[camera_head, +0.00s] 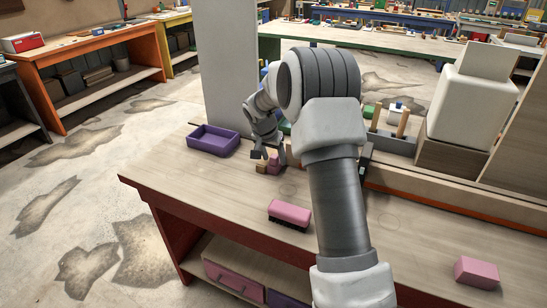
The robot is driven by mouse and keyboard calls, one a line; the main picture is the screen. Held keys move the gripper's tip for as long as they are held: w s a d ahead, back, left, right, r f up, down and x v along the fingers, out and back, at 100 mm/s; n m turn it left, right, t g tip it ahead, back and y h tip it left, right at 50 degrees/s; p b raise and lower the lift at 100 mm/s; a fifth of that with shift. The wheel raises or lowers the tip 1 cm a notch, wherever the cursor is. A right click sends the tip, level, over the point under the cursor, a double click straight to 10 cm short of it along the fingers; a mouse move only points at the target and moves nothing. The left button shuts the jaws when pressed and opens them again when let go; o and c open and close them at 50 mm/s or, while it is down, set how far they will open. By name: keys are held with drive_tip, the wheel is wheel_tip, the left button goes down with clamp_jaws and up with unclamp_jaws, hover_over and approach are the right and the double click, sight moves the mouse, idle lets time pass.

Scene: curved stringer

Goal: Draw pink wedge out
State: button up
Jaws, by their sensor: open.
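A small pink block (273,163), probably the pink wedge, stands on the workbench (228,184) beside a small tan block (261,167). It is too small here to make out a wedge shape. My gripper (268,154) is open and low over the bench, right at these blocks. One dark fingertip shows just left of the pink block's top. The other finger is hard to make out, and I cannot tell whether either touches the block. My arm hides part of the bench behind and to the right.
A purple tray (214,140) stands at the bench's left corner. A pink-topped brush (290,213) lies nearer, and a pink block (477,272) sits at far right. A grey holder (388,142) with wooden pegs and a white container (468,105) stand behind. The bench's front left is clear.

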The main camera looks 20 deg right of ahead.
clamp_jaws()
idle(0.3)
idle(1.1)
